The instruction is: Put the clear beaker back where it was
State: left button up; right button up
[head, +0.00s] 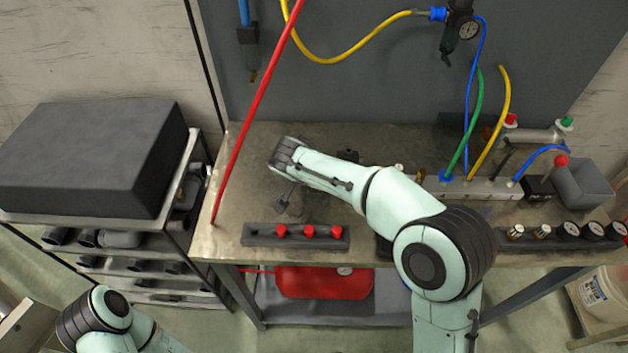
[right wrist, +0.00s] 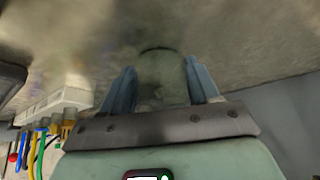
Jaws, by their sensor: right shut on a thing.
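The clear beaker (right wrist: 162,88) shows in the right wrist view as a see-through, greyish cylinder between two blue-grey fingers. My right gripper (right wrist: 160,70) is shut on it, one finger on each side. The worn bench top lies just beyond the beaker; I cannot tell whether the beaker touches it. In the head view my right arm reaches over the bench from the right, and I cannot make out the beaker there. My left arm shows at the lower left of the head view, but its gripper is out of view.
On the metal bench (head: 240,190) a dark rack with red knobs (head: 309,231) stands at the front. A red pole (head: 258,100) slants over the left side. A hose manifold (head: 470,187) and a row of gauges (head: 568,231) stand right.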

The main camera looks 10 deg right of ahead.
jog(key=shift+f, duration=0.3)
jog(key=shift+f+b, duration=0.15)
jog(key=shift+b, duration=0.15)
jog(key=o, duration=1.1)
jog(key=shift+o, duration=0.2)
jog(key=shift+r, duration=0.2)
jog(key=shift+r+p, duration=0.3)
jog(key=shift+p, duration=0.05)
jog(key=v, duration=1.1)
jog(key=shift+s+a+r, duration=0.15)
jog(key=shift+a+r, duration=0.05)
jog(key=shift+r, duration=0.05)
